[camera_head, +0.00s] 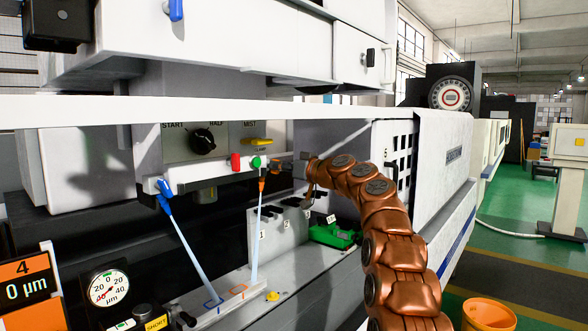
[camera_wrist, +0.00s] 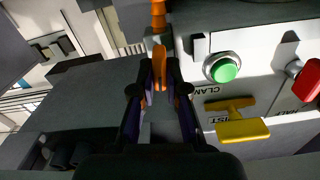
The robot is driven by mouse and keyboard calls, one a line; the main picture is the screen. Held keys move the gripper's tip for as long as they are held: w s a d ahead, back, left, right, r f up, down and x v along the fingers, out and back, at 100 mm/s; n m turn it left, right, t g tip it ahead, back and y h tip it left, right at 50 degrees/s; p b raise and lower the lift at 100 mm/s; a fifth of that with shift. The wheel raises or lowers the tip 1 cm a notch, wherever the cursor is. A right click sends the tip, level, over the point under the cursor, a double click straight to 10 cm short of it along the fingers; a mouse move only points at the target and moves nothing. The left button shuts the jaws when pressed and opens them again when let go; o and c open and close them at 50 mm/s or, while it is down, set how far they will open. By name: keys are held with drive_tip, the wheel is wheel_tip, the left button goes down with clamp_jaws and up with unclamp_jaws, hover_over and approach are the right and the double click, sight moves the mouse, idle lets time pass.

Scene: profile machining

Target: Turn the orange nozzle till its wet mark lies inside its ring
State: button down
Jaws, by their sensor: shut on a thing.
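The orange nozzle (camera_head: 262,184) hangs under the control panel in the head view, and a pale jet (camera_head: 257,235) runs down from it. The jet's foot lies at the right, far edge of the orange ring (camera_head: 238,289) and looks outside it; the wet mark itself is too small to make out. My gripper (camera_head: 273,174) reaches in from the right and is shut on the nozzle. In the wrist view the nozzle (camera_wrist: 158,62) stands between the two dark fingers of my gripper (camera_wrist: 159,82); the fingers partly hide its lower end.
A blue nozzle (camera_head: 165,190) at left sends a jet to the blue ring (camera_head: 212,304). Close to my gripper are the green button (camera_wrist: 222,68), yellow MIST handle (camera_wrist: 240,125) and red knob (camera_wrist: 307,80).

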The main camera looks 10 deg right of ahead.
drive_tip(key=shift+a, duration=0.1)
drive_tip(key=c, duration=1.2)
unclamp_jaws()
drive_tip(key=shift+w+f, duration=0.1)
drive_tip(key=shift+v, duration=6.05)
